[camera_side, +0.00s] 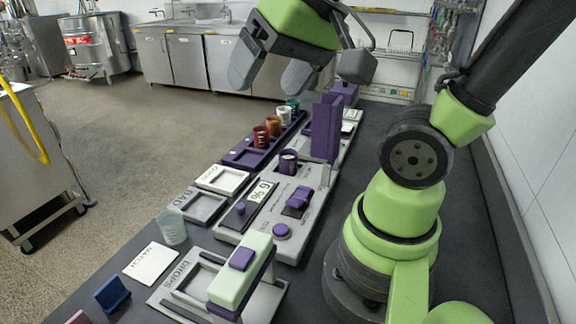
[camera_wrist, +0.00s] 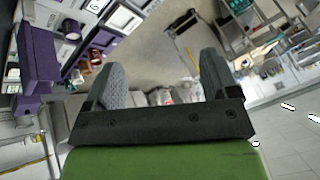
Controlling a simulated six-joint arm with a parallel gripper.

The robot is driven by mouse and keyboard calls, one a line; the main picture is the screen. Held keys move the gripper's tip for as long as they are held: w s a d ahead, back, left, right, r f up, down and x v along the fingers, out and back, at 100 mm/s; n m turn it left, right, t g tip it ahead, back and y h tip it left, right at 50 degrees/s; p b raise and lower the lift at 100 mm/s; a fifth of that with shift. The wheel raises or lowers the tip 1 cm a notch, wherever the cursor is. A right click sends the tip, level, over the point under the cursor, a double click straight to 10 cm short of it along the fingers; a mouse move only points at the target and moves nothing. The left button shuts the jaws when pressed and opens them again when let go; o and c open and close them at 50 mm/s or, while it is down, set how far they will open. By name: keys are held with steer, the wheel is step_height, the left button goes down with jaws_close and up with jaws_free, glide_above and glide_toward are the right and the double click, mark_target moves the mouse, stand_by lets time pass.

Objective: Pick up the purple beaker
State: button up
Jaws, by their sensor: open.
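The purple beaker (camera_side: 288,162) is a small dark purple cup with a pale mark. It stands upright on the grey machine, at the foot of a tall purple column (camera_side: 326,130). What seems to be the same beaker shows in the wrist view (camera_wrist: 71,29), at upper left beside the column. My gripper (camera_side: 270,74) is open and empty, high above the bench and up from the beaker, well apart from it. In the wrist view my gripper (camera_wrist: 164,80) has its fingers wide apart, with only distant floor and room between them.
A purple rack (camera_side: 243,157) holds red, orange and teal beakers in a row left of the column. A clear cup (camera_side: 171,227), a white card (camera_side: 151,263) and a green-topped drops device (camera_side: 240,270) are at the front. The space around my gripper is free.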

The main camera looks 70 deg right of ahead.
steer(key=w+d+f+m+g+h, duration=0.1)
steer(key=w+d+f+m+g, duration=0.1)
steer(key=w+d, duration=0.35)
steer(key=m+g+h, duration=0.1)
steer(key=m+g, duration=0.3)
steer(key=m, duration=0.1)
glide_above(288, 163)
step_height(288, 163, down, 15)
steer(key=shift+m, duration=0.5)
steer(key=f, duration=0.3)
steer(key=d+f, duration=0.1)
steer(key=f, duration=0.2)
steer(key=shift+d, duration=0.1)
steer(key=shift+w+d+f, duration=0.15)
steer(key=shift+f, duration=0.8)
steer(key=shift+w+d+f, duration=0.15)
steer(key=shift+d+f, duration=0.05)
steer(key=shift+f, duration=0.7)
steer(key=shift+w+d+f, duration=0.15)
steer(key=shift+f, duration=0.8)
steer(key=c, duration=1.1)
steer(key=shift+o, duration=0.2)
steer(key=shift+r, duration=0.15)
